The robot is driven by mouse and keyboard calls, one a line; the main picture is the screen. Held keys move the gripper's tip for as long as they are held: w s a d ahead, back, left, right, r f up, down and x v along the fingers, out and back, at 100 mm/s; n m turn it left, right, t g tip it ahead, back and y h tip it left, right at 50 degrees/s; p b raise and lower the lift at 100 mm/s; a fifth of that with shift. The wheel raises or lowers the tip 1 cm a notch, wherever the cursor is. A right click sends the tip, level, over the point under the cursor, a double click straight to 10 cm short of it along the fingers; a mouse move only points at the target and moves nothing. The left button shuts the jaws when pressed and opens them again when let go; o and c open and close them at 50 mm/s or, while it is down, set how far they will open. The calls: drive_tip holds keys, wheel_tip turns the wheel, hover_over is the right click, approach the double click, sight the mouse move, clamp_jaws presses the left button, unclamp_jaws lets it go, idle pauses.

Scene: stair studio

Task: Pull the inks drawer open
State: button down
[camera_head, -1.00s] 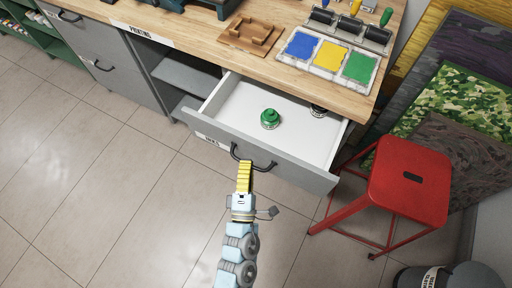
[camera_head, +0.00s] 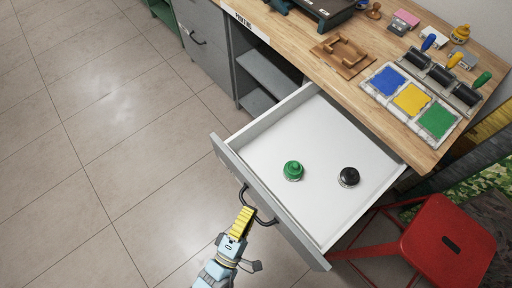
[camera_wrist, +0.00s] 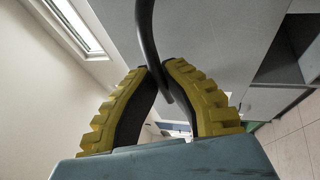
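The grey inks drawer (camera_head: 287,232) stands pulled far out of the workbench in the head view, its white inside showing. A green-capped ink jar (camera_head: 293,171) and a black-capped jar (camera_head: 348,177) stand upright in it. The dark curved drawer handle (camera_head: 266,221) is on the front panel. My gripper (camera_head: 247,211) is at this handle. In the wrist view the yellow ridged fingers (camera_wrist: 160,72) close around the handle bar (camera_wrist: 148,35), which passes between their tips. The drawer's label is not visible in the current head view.
A red stool (camera_head: 447,243) stands right of the drawer, close to its side. The wooden worktop (camera_head: 345,83) holds an ink tray (camera_head: 409,99), rollers and a wooden frame (camera_head: 342,54). Open shelves (camera_head: 262,72) are left of the drawer. The tiled floor (camera_head: 110,130) at left is clear.

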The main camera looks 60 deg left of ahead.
drive_tip(key=shift+s, duration=0.1)
drive_tip(key=c, duration=1.1)
unclamp_jaws()
drive_tip(key=shift+c, duration=0.2)
drive_tip(key=shift+s, duration=0.1)
drive_tip(key=v, duration=1.1)
drive_tip(key=shift+s+d, duration=0.25)
drive_tip(key=shift+s, duration=0.05)
drive_tip(key=shift+f, duration=0.15)
